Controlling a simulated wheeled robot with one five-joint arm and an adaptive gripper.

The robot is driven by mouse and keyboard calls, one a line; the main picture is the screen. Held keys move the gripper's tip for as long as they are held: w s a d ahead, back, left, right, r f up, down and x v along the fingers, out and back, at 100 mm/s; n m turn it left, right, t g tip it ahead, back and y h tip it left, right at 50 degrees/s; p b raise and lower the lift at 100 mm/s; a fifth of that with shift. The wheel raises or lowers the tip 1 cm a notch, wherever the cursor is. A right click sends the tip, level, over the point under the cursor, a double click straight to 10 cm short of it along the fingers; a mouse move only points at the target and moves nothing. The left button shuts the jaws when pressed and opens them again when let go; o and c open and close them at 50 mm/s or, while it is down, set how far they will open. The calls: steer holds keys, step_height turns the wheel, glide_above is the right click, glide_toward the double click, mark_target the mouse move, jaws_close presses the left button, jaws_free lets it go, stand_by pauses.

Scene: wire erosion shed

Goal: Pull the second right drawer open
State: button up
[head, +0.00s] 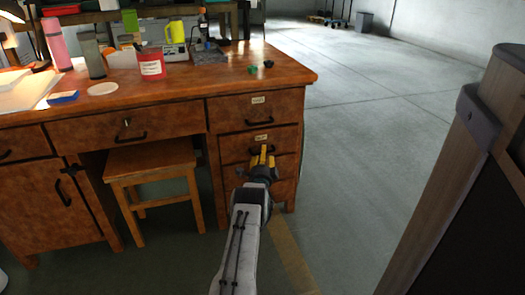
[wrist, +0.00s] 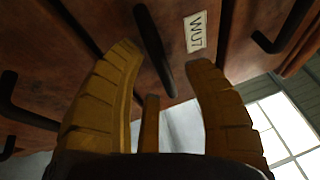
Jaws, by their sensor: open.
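The wooden desk (head: 185,85) has a right-hand column of drawers. The top right drawer (head: 232,112) has a label and a dark bar handle. The second right drawer (head: 286,140) sits below it and looks flush and shut. Its handle is mostly hidden behind my gripper (head: 262,152) in the head view. In the wrist view, the second drawer's dark handle (wrist: 153,48) lies between the open yellow fingers of my gripper (wrist: 165,58), beside a label (wrist: 195,33). The fingers look spread around the handle, not clamped; I cannot tell whether they touch it.
A wooden stool (head: 150,157) stands under the desk, left of the drawers. A red pot (head: 151,66) and several bottles stand on top. A dark cabinet with a wooden side (head: 440,185) is at the right. Floor (head: 365,140) between desk and cabinet is clear.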

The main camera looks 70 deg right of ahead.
steer(key=shift+w+d+r, duration=0.1)
steer(key=shift+w+d, duration=0.05)
steer(key=shift+d, duration=0.45)
steer(key=shift+o, duration=0.3)
jaws_close()
steer(key=shift+a, duration=0.1)
